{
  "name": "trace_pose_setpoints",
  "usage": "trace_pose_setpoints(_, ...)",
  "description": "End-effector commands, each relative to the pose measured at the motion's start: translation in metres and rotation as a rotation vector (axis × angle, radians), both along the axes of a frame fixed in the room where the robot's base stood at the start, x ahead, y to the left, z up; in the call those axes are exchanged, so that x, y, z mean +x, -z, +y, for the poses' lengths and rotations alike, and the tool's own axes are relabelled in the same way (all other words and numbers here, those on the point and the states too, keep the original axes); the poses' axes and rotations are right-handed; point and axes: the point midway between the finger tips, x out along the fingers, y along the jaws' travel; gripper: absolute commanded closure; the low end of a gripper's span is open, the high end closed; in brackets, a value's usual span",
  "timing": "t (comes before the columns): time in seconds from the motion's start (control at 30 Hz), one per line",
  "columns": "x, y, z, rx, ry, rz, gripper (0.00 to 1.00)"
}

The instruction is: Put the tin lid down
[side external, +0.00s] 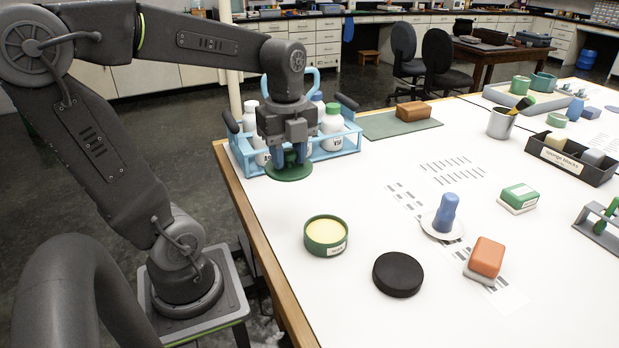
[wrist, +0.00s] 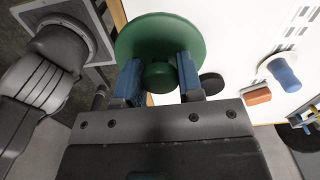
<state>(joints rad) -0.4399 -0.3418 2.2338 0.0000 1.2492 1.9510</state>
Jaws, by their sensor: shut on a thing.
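The tin lid (side external: 289,172) is a green disc with a knob on top. My gripper (side external: 292,158) is shut on its knob and holds it near the table's left edge, in front of the blue bottle carrier. In the wrist view the lid (wrist: 158,36) fills the top middle, its knob between the blue fingertips of my gripper (wrist: 160,78). I cannot tell whether the lid's underside touches the table. An open green tin (side external: 326,235) with pale yellow contents and a label stands on the table, to the right and nearer the camera.
A blue carrier (side external: 333,152) with white bottles stands just behind my gripper. A black disc (side external: 398,274), an orange block (side external: 486,257), a blue peg-like piece (side external: 446,212) on a white plate and a green block (side external: 519,196) lie right. White table around the tin is clear.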

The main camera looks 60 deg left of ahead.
Motion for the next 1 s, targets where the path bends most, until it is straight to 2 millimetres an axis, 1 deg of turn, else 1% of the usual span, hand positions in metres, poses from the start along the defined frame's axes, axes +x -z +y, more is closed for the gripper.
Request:
trace_pose_setpoints(0.03, -0.003, -0.004, 0.007, 0.001, -0.006, -0.002, 0.88)
trace_pose_setpoints(0.17, -0.007, -0.011, 0.017, 0.001, -0.002, -0.001, 0.88)
trace_pose_setpoints(0.27, -0.002, -0.013, 0.023, -0.001, 0.004, 0.002, 0.88)
trace_pose_setpoints(0.37, 0.014, -0.013, 0.029, -0.002, 0.014, 0.004, 0.88)
trace_pose_setpoints(0.6, 0.076, -0.001, 0.041, -0.002, 0.044, 0.006, 0.88)
trace_pose_setpoints(0.7, 0.097, 0.006, 0.043, -0.002, 0.052, 0.005, 0.88)
trace_pose_setpoints(0.8, 0.111, 0.011, 0.045, -0.001, 0.058, 0.003, 0.88)
trace_pose_setpoints(0.87, 0.117, 0.014, 0.044, 0.0, 0.06, 0.002, 0.88)
trace_pose_setpoints(0.97, 0.125, 0.021, 0.036, -0.001, 0.064, 0.004, 0.88)
trace_pose_setpoints(1.0, 0.129, 0.025, 0.031, -0.001, 0.066, 0.004, 0.88)
